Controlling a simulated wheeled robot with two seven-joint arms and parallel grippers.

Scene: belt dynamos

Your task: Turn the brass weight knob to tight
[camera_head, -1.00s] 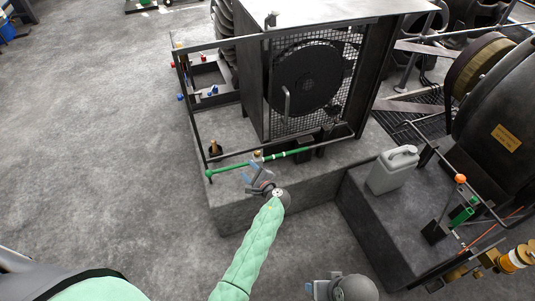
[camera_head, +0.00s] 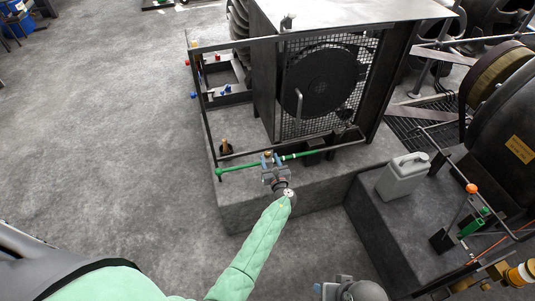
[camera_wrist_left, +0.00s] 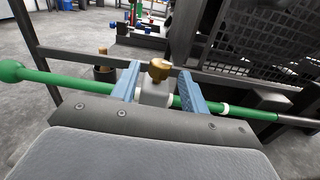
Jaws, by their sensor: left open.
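The brass weight knob (camera_wrist_left: 160,70) stands on a grey sliding block (camera_wrist_left: 155,92) on a green bar (camera_wrist_left: 75,84). In the head view the knob (camera_head: 268,155) is a small spot at the bar (camera_head: 240,167). My left gripper (camera_head: 270,166) is at the bar, just in front of the knob. In the left wrist view its two blue fingers (camera_wrist_left: 160,72) are open, one on each side of the knob and block. A gap shows between the fingers and the knob. My right gripper (camera_head: 320,289) is only partly seen at the bottom edge, its jaws unclear.
A dark machine with a mesh guard (camera_head: 318,85) stands behind the bar. A dark frame rail (camera_head: 208,115) and a small post with a brown top (camera_head: 225,146) are to the left. A grey jug (camera_head: 403,177) stands on the right plinth. Open floor lies left.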

